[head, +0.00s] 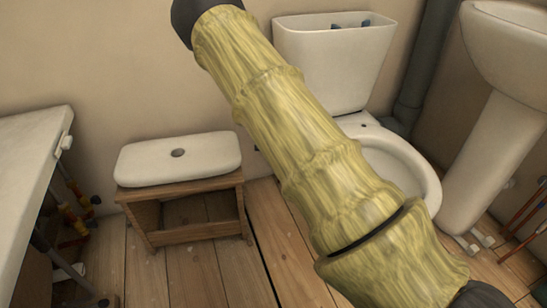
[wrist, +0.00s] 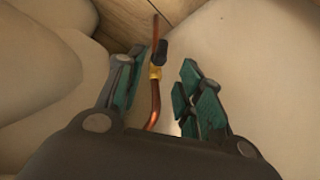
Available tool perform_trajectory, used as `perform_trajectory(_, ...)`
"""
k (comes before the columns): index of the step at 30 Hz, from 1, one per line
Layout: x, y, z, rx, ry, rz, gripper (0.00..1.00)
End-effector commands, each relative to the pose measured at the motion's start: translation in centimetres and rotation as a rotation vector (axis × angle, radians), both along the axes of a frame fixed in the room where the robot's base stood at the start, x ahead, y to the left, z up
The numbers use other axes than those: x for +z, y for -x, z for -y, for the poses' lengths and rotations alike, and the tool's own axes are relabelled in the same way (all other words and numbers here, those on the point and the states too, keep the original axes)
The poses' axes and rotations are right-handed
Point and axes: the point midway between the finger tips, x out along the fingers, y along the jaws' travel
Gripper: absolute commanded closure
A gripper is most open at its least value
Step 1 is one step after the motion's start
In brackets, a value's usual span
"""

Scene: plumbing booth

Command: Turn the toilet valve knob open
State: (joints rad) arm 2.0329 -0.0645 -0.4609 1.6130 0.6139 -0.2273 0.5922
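In the wrist view, a small black valve knob (wrist: 160,53) sits on a brass fitting (wrist: 155,73) on a thin copper pipe (wrist: 154,106). The pipe rises below the fitting and continues above it. My gripper (wrist: 156,70) is open, with one teal-padded finger to the left of the knob and fitting and the other to the right. Both fingers look apart from the knob; depth is hard to judge. In the head view, the white toilet (head: 408,170) stands behind my arm, which hides part of the bowl and tank. The knob and my gripper do not show there.
The toilet tank (head: 335,50) is open on top. Its white lid (head: 150,163) lies on a low wooden stool (head: 195,205). A white basin and pedestal (head: 495,150) stand at right, a dark drainpipe (head: 425,65) behind. A white-topped table (head: 25,165) is at left. Some plank floor is clear.

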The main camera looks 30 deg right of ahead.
Motion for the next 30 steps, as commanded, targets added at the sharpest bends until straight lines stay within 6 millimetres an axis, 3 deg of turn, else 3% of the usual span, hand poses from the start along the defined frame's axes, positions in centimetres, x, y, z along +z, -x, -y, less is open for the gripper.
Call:
perform_trajectory(1,-1.3,-0.2,0.3,0.0,0.0,0.0,0.63)
perform_trajectory(9,-4.3,-1.0,1.4,0.002,0.0,-0.001,0.63)
perform_trajectory(24,-5.2,-1.3,1.8,0.001,0.0,0.0,0.63)
perform_trajectory(25,-5.2,-1.3,1.8,0.001,0.0,0.0,0.65)
perform_trajectory(30,-5.2,-1.3,1.8,0.002,0.0,-0.001,0.96)
